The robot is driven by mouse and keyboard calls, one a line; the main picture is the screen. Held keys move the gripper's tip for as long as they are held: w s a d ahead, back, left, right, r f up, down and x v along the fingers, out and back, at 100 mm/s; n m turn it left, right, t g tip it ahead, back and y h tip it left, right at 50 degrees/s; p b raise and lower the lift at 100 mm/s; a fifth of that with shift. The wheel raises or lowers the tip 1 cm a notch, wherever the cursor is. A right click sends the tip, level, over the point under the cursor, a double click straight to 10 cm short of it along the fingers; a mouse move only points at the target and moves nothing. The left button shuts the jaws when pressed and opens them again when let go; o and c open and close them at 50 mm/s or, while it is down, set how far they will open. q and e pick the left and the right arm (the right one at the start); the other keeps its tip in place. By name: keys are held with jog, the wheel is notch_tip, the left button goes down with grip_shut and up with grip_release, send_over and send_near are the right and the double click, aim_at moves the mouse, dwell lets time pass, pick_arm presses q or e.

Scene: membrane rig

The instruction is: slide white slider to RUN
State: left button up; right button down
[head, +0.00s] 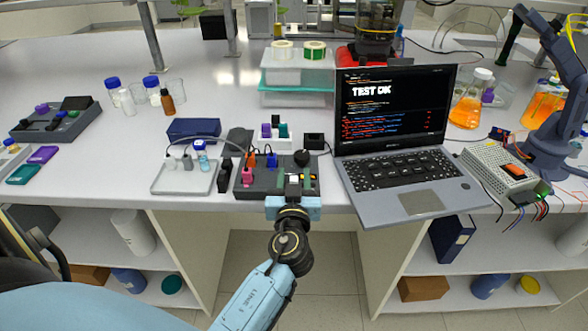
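The dark control box (262,188) stands near the front edge of the bench. It carries pink, orange and blue parts on its left half and a black knob (301,158) at the back right. The white slider and the RUN mark are too small and too covered by the gripper to make out. I cannot tell whether the fingers touch the slider.
An open laptop (400,170) reading "TEST OK" stands close on the right. A grey tray (180,183) with small bottles lies left of the box. A rack with coloured caps (273,134) and a black block (314,141) stand behind it. The bench's front edge is just below.

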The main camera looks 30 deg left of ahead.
pick_arm(q)
jog(key=shift+x, duration=0.75)
grip_shut()
